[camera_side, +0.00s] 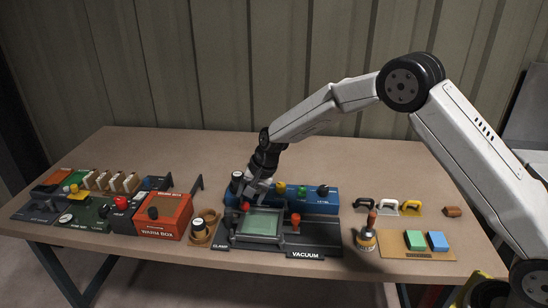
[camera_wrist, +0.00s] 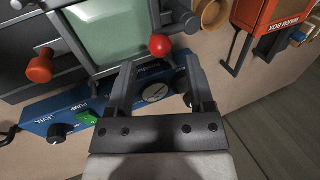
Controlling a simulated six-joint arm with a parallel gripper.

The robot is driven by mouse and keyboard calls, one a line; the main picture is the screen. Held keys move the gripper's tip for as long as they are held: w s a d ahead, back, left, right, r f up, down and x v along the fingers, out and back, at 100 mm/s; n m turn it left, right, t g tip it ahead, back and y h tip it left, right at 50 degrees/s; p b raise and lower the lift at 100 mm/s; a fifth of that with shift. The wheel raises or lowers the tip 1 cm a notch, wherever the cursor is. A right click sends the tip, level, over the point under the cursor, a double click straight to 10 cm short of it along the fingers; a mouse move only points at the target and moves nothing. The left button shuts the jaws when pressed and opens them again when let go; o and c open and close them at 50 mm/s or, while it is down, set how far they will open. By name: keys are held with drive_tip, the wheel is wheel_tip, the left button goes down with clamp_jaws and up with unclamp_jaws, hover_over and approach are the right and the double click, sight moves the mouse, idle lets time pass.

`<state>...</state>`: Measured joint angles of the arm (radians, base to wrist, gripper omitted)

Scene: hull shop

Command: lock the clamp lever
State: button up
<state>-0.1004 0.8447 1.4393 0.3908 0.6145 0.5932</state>
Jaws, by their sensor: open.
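The clamp lever is a grey bar with a red ball knob (camera_wrist: 160,45), beside the frame around the pale green panel (camera_wrist: 85,38). In the side view the red ball (camera_side: 245,206) sits at the panel's back left corner, close under my gripper (camera_side: 252,192). In the wrist view my gripper (camera_wrist: 160,66) is open and empty. The red ball lies just beyond the fingertips, roughly centred between them. I cannot tell whether any finger touches it. The lever's pivot end is partly cut off in the wrist view.
A blue control box (camera_side: 312,200) with knobs and a green switch stands right behind the panel, under my fingers. A red-orange vacuum knob (camera_side: 296,222) is right of the panel. A wooden ring holder (camera_side: 201,228) and the orange warm box (camera_side: 163,216) stand left.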

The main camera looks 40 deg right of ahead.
drive_tip(key=shift+v, duration=2.45)
drive_tip(key=s+d+n+h, duration=0.1)
drive_tip(key=s+d+n, duration=0.1)
drive_tip(key=s, duration=0.7)
drive_tip(key=s+d+n+h, duration=0.1)
drive_tip(key=s+d+n, duration=0.2)
drive_tip(key=s, duration=0.6)
drive_tip(key=s+d+n, duration=0.3)
drive_tip(key=s+n, duration=0.1)
drive_tip(key=s, duration=0.6)
drive_tip(key=shift+d+r+h, duration=0.25)
drive_tip(key=shift+r+h, duration=0.1)
drive_tip(key=shift+h, duration=0.05)
